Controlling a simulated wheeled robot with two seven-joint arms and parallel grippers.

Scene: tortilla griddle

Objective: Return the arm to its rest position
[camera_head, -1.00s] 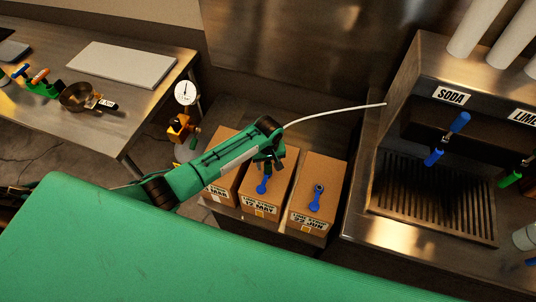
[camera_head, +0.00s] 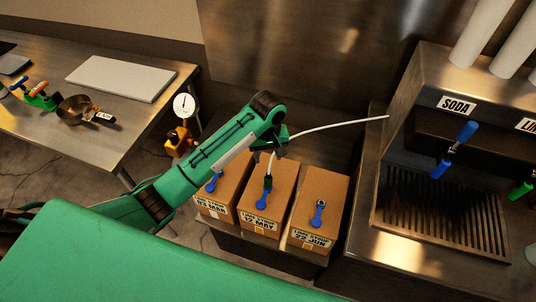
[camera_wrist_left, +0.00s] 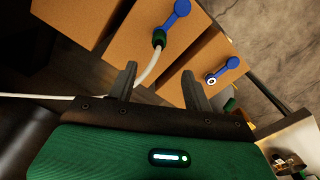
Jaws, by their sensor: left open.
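My left gripper (camera_head: 266,156) hangs open above the syrup boxes. Its fingers (camera_wrist_left: 160,78) are apart with nothing gripped between them in the left wrist view. Just beyond the fingertips, a green connector (camera_head: 268,181) ends a white hose (camera_head: 340,125) and sits at the blue cap (camera_head: 262,201) of the middle box, labelled 12 MAY (camera_head: 281,205). The connector (camera_wrist_left: 159,38) also shows in the wrist view, apart from the fingers. The hose runs behind the gripper to the soda machine. My right gripper is not in view.
Boxes marked 03 MAR (camera_head: 232,195) and 22 JUN (camera_head: 325,200) flank the middle one. The soda machine (camera_head: 415,105) stands right. A steel table (camera_head: 125,130) with a white slab (camera_head: 121,78) and a pan (camera_head: 75,109) is at left. A round gauge (camera_head: 185,105) stands between.

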